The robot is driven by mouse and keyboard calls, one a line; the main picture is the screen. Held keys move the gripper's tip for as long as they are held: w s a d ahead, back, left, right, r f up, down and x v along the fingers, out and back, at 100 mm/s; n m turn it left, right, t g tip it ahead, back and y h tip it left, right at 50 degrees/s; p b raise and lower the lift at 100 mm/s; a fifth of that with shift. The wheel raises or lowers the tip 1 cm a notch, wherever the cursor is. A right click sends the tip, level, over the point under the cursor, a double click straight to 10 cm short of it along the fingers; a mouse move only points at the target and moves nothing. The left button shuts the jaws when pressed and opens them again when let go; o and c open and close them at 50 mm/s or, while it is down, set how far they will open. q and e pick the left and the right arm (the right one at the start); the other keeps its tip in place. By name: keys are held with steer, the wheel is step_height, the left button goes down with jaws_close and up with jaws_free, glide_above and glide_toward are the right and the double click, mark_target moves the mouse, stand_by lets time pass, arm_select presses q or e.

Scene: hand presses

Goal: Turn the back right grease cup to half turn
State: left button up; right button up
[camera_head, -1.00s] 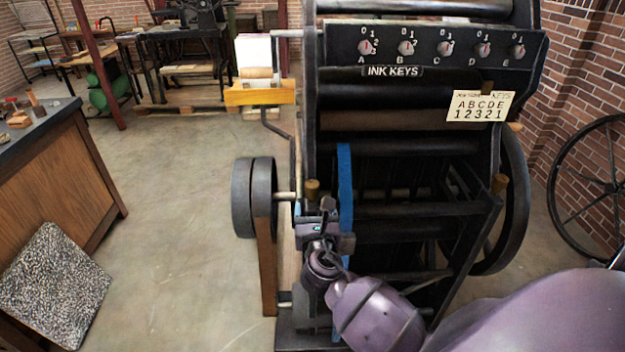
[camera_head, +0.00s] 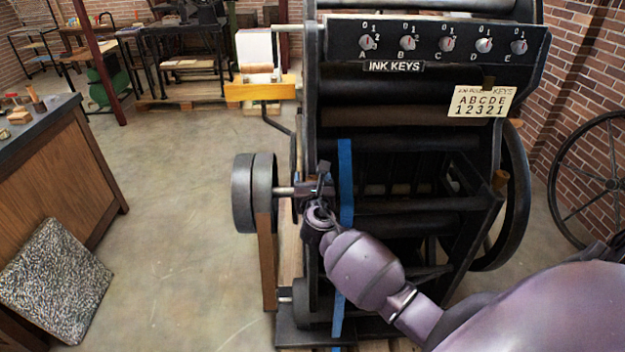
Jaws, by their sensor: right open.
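A small brass grease cup (camera_head: 516,122) shows partly at the back right of the black press (camera_head: 420,207), beside the right side frame. Its lower part is hidden. Another brass cup (camera_head: 500,179) sits on the near right of the frame. My right gripper (camera_head: 323,168) is open at the left side of the press, near the blue belt, and points away from me. It covers the spot of a front left brass cup, and I cannot tell whether it touches that cup. It is well left of the back right cup. My left gripper is not in view.
The INK KEYS panel (camera_head: 430,42) with several knobs spans the top of the press. A card (camera_head: 482,102) hangs below it. Pulleys (camera_head: 254,195) stand left and a big wheel (camera_head: 515,200) right. A blue belt (camera_head: 345,180) runs upright.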

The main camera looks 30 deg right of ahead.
steer(key=c, duration=0.9)
steer(key=shift+m+g+h, duration=0.7)
steer(key=shift+m+h, duration=0.1)
steer(key=shift+h, duration=0.2)
steer(key=o, duration=0.9)
steer(key=v, duration=1.1)
